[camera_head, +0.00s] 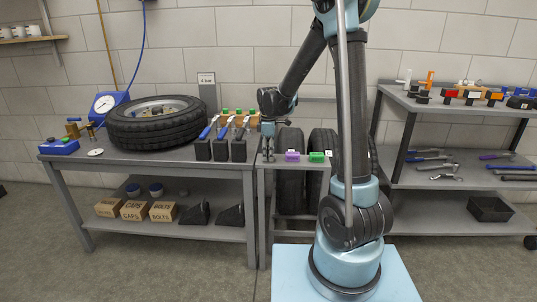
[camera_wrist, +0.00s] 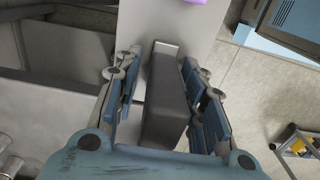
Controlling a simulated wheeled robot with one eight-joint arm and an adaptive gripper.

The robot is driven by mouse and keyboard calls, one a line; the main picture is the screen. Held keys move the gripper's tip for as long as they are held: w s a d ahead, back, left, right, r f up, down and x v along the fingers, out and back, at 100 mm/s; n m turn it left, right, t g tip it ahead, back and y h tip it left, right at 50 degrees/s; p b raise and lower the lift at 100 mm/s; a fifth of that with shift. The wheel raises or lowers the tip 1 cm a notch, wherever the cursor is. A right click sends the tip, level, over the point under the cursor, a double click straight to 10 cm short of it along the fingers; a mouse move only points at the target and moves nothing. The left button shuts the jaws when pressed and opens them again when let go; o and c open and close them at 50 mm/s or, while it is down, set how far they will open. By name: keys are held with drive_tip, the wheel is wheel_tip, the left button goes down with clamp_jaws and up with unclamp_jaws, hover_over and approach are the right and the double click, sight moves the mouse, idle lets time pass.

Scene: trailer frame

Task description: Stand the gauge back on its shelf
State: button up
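A blue gauge with a round white dial (camera_head: 105,103) sits at the back left of the workbench (camera_head: 75,158), partly behind the tyre, its face turned to the room. My gripper (camera_head: 268,150) points down over the left end of a small side stand (camera_head: 312,176), well to the right of the gauge. In the wrist view my gripper (camera_wrist: 163,100) has its fingers apart, with a dark grey block-like piece (camera_wrist: 165,95) between them. A gap shows on its left side; I cannot tell whether the right finger touches it. The gauge is not recognisable in the wrist view.
A tyre (camera_head: 158,125) lies on the workbench beside black holders with handled tools (camera_head: 220,148). A wall shelf (camera_head: 30,39) holds cups. A shelf rack (camera_head: 450,105) stands right.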

drive_tip(key=shift+r, duration=0.1)
wheel_tip(320, 180, up, 11)
drive_tip(key=shift+r, duration=0.4)
drive_tip(key=shift+s+d+r, duration=0.15)
drive_tip(key=shift+d, duration=0.05)
drive_tip(key=s+d+m+t, duration=0.1)
drive_tip(key=s+d+m, duration=0.8)
drive_tip(key=s+d, duration=0.65)
drive_tip(key=s+d+f+m, duration=0.3)
drive_tip(key=s+f+m, duration=0.1)
drive_tip(key=s, duration=0.4)
drive_tip(key=s+d+f+m+t, duration=0.1)
drive_tip(key=s+d+f+m, duration=0.2)
drive_tip(key=s, duration=0.5)
wheel_tip(320, 180, down, 3)
drive_tip(key=shift+d+r+m, duration=0.2)
drive_tip(key=shift+d+m, duration=0.15)
drive_tip(key=shift+m, duration=0.35)
